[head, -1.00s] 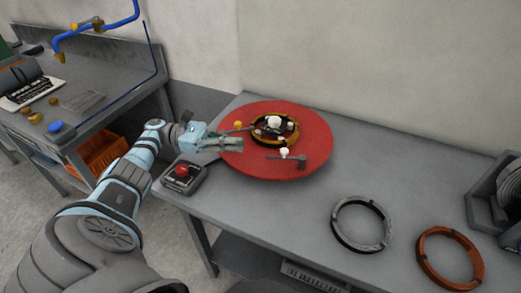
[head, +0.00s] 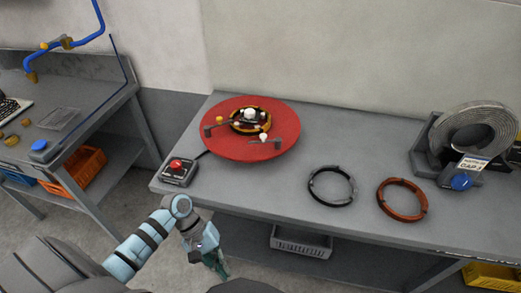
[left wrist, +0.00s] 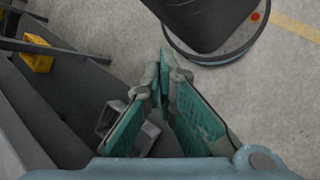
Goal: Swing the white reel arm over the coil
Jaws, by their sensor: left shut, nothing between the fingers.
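The red reel disc (head: 285,115) lies at the back left of the table. A dark, copper-edged coil (head: 235,126) sits around its white-topped hub (head: 249,114). The white-knobbed reel arm (head: 263,137) lies across the red disc in front of the coil, its dark end piece toward the right. A yellow-knobbed arm (head: 219,120) reaches left from the coil's side. My left gripper (head: 222,272) hangs pointing down in front of the table's front edge, away from the reel. In the left wrist view its teal fingers (left wrist: 166,75) are together and empty. My right gripper is out of view.
A box with a red button (head: 177,168) stands at the table's left corner. A large metal roll (head: 465,118) stands in a holder at the right. A grey crate (head: 301,243) is beneath.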

